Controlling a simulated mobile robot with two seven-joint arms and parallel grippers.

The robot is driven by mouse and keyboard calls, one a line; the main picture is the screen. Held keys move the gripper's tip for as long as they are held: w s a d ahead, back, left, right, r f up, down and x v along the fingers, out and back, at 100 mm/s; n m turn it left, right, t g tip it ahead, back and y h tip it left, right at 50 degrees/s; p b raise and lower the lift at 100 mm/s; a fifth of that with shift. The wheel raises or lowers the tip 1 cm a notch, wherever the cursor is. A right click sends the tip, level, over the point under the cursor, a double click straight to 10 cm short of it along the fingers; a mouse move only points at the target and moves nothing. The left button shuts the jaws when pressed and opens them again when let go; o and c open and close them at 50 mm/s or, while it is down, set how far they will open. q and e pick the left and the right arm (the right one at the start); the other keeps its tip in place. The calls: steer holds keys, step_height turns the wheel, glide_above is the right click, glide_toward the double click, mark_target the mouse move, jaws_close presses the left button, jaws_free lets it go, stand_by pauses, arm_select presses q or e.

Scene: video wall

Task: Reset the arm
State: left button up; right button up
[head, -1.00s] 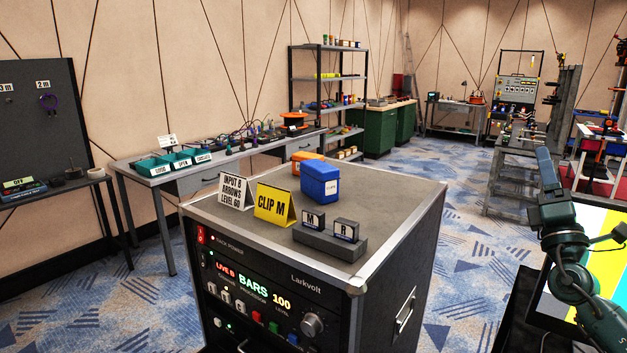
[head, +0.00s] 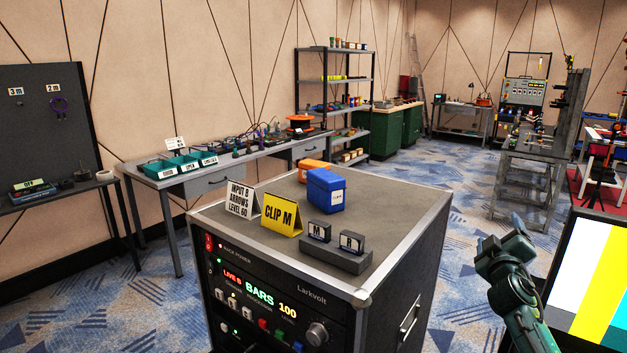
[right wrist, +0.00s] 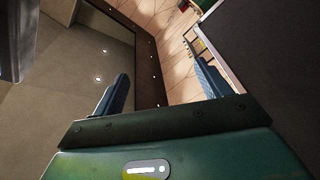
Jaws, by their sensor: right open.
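My right gripper (head: 500,245) is up in free air to the right of the equipment rack (head: 403,232), in front of the blue carpet. Its dark green arm comes in from the bottom right. In the right wrist view the two blue-grey fingers of this gripper (right wrist: 163,86) stand well apart with nothing between them. Behind them are the wall and ceiling with small lamps. The gripper touches nothing that I can see. My left arm and gripper are not in view.
On the rack top are a blue box (head: 326,190), an orange box (head: 314,168), a yellow CLIP M card (head: 281,213), a white card (head: 241,199) and a grey block (head: 336,250) with M and R pieces. A colour-bar screen (head: 597,285) stands close right of my right arm.

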steer(key=s+a+f+m+g+y, duration=0.1)
steer(key=s+a+f+y, duration=0.35)
steer(key=a+f, duration=0.35)
steer(key=s+a+f+m+g+y, duration=0.2)
steer(key=s+a+f+y, duration=0.3)
steer(key=f, duration=0.6)
steer(key=s+a+f+g, duration=0.1)
steer(key=s+a+f, duration=0.3)
steer(key=s, duration=0.3)
steer(key=s+a+f, duration=0.4)
steer(key=s, duration=0.4)
steer(key=shift+a+g, duration=0.2)
steer(key=shift+g, duration=0.2)
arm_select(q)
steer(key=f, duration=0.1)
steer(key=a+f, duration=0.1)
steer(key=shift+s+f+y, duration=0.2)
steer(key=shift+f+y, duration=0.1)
arm_select(e)
steer(key=s+a, duration=0.1)
steer(key=s, duration=0.3)
steer(key=s+a+f+g+y, duration=0.1)
steer(key=s+a, duration=0.1)
steer(key=s, duration=0.3)
steer(key=s+a+f+g, duration=0.1)
steer(key=s+a, duration=0.1)
steer(key=s, duration=0.2)
steer(key=shift+s+f, duration=0.1)
steer(key=shift+s, duration=0.3)
steer(key=shift+c, duration=0.3)
